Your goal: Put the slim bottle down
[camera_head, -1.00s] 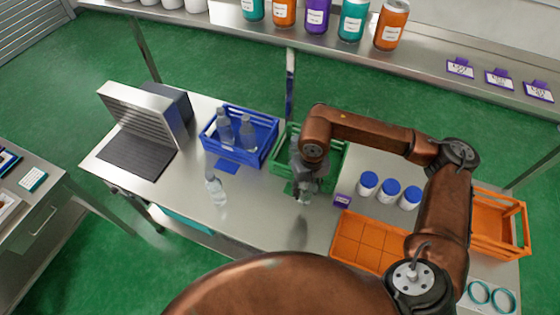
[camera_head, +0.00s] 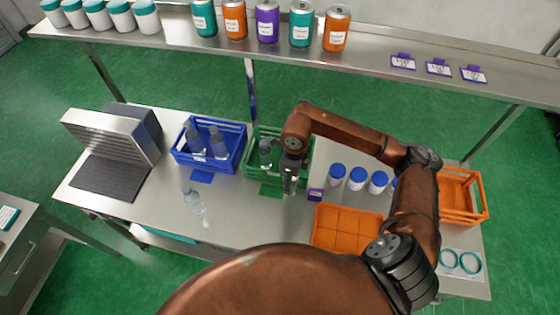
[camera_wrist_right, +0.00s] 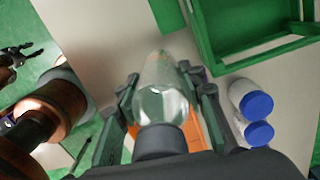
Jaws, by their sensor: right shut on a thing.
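My right gripper (camera_head: 289,190) is beside the front right part of the green crate (camera_head: 270,190) in the head view. In the right wrist view its fingers (camera_wrist_right: 163,95) are shut on a clear slim bottle (camera_wrist_right: 162,82), whose far end points away from the palm. Whether its end touches the table cannot be told. A grey bottle-like shape (camera_head: 265,152) shows inside the green crate, left of the gripper. Another clear bottle (camera_head: 195,203) is on the table at the left. My left gripper (camera_wrist_right: 18,56) seems to show at the left edge of the wrist view, too small to read.
A blue crate (camera_head: 232,168) with clear bottles stands left of the green one. White jars with blue lids (camera_head: 357,178), a small purple tag (camera_head: 315,195) and an orange tray (camera_head: 345,228) lie to the right. A shelf (camera_head: 290,58) with cans runs behind. Bare table lies in front of the crates.

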